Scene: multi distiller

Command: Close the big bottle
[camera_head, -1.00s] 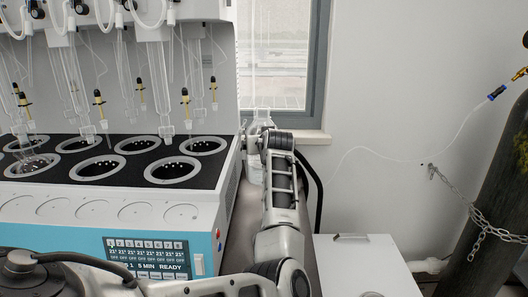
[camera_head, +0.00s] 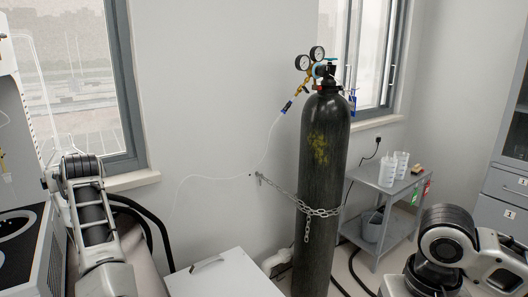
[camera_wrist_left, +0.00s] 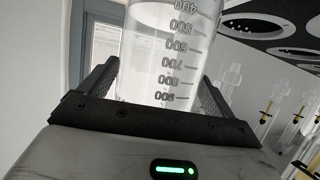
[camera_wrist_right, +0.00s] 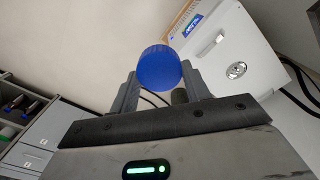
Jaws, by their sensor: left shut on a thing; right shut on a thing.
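The big bottle (camera_wrist_left: 160,35) is clear with grey graduation marks, which read upside down in the left wrist view. My left gripper (camera_wrist_left: 155,78) is shut on its body, a finger on each side. The bottle's neck is out of that view. A blue screw cap (camera_wrist_right: 158,66) is between the fingers of my right gripper (camera_wrist_right: 160,82), which is shut on it. Cap and bottle are apart and never in the same view. In the head view my arms show at the lower left and lower right, but neither bottle nor cap can be seen.
A black gas cylinder (camera_head: 322,190) with gauges is chained to the wall. A white box (camera_head: 225,277) stands left of it. A grey cart (camera_head: 388,188) with white beakers (camera_head: 392,170) stands to its right. The distiller (camera_head: 30,255) is at the left edge.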

